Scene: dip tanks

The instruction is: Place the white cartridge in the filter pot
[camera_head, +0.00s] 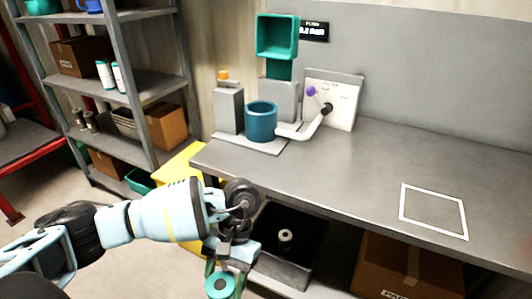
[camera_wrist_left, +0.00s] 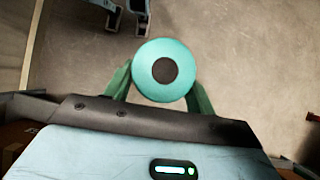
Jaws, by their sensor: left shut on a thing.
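My left gripper (camera_head: 220,277) is shut on a round thing with a flat teal end and a dark centre, which looks like a capped cartridge (camera_head: 219,286). It is held in front of the bench, below its top. In the left wrist view the teal end (camera_wrist_left: 164,70) sits between the two green fingers (camera_wrist_left: 160,88); its sides are hidden, so no white shows. The blue filter pot (camera_head: 262,124) stands upright on a grey base at the bench's left end. Its inside is mostly hidden. My right gripper is not in view.
A teal box-shaped part (camera_head: 277,37) is above and behind the pot. A white bent pipe (camera_head: 303,129) runs from the pot to a panel (camera_head: 345,100). Two white cartridges (camera_head: 112,76) stand on the left shelf. A black bin (camera_head: 291,262) is under the bench (camera_head: 370,165), whose right side is clear.

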